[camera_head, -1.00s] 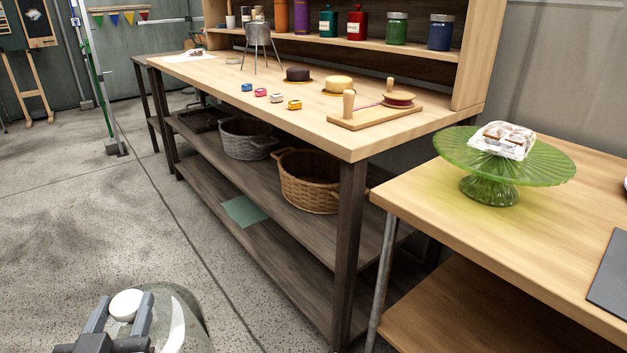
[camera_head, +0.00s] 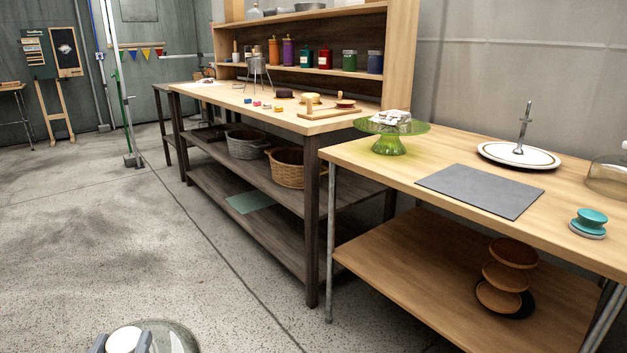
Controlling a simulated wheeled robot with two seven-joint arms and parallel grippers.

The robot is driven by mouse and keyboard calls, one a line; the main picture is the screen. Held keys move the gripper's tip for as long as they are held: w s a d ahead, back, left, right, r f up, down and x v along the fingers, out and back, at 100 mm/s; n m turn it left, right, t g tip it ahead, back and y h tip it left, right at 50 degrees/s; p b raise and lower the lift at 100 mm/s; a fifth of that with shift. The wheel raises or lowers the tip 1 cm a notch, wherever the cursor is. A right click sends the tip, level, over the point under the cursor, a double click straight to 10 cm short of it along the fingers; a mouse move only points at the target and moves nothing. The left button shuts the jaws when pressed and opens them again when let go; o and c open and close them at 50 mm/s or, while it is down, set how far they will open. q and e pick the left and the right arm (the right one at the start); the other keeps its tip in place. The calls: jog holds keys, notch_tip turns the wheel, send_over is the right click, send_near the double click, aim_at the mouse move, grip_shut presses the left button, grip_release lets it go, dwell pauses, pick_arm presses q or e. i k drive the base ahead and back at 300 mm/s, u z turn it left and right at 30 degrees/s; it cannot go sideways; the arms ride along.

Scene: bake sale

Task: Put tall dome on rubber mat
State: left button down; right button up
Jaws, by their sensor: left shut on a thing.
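My left gripper (camera_head: 122,341) is at the bottom edge of the head view, shut on the pale round knob of a clear glass dome (camera_head: 178,338). Only the top of the dome shows; the frame edge cuts off the rest, so its height is hidden. It is held over the concrete floor, apart from the tables. The rubber mat (camera_head: 480,190) is a flat dark grey rectangle on the right wooden table, and it is bare. My right gripper is not in view.
On the right table (camera_head: 440,155) stand a green cake stand (camera_head: 388,142) with a pastry, a white plate (camera_head: 518,156) with an upright metal handle, a teal spool-shaped thing (camera_head: 589,222) and another glass dome (camera_head: 607,176) at the right edge. Floor to the left is clear.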

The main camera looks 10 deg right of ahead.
aim_at(481, 185)
jog(key=z, duration=1.7)
